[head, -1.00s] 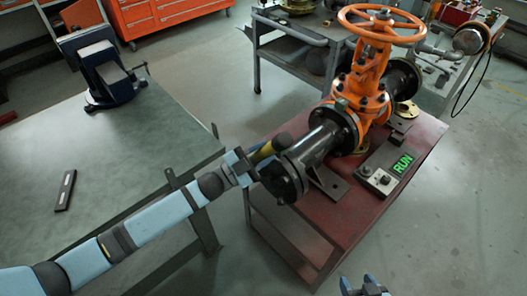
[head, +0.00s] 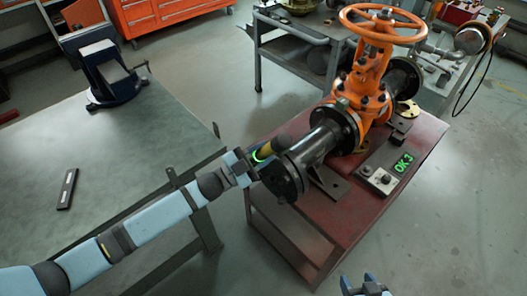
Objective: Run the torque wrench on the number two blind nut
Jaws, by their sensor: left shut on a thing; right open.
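My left gripper (head: 250,168) is shut on the torque wrench (head: 265,152), a dark tool with a yellow band and a lit green ring. It is at the blind flange (head: 280,181) on the near left end of the black pipe. The wrench's tip and the nuts' numbers are too small or hidden to tell. The orange gate valve (head: 367,85) with its handwheel stands upright on the pipe. A control box (head: 381,178) on the red cart has a display (head: 403,163) reading "OK 3" in green. My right gripper (head: 368,281) is open and empty at the bottom edge.
The dark red cart (head: 335,233) carries the pipe and valve. A grey-green workbench (head: 120,170) at left holds a blue vise (head: 108,75) and a small level-like bar (head: 67,189). A grey trolley (head: 290,45) stands behind. Floor at right is clear.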

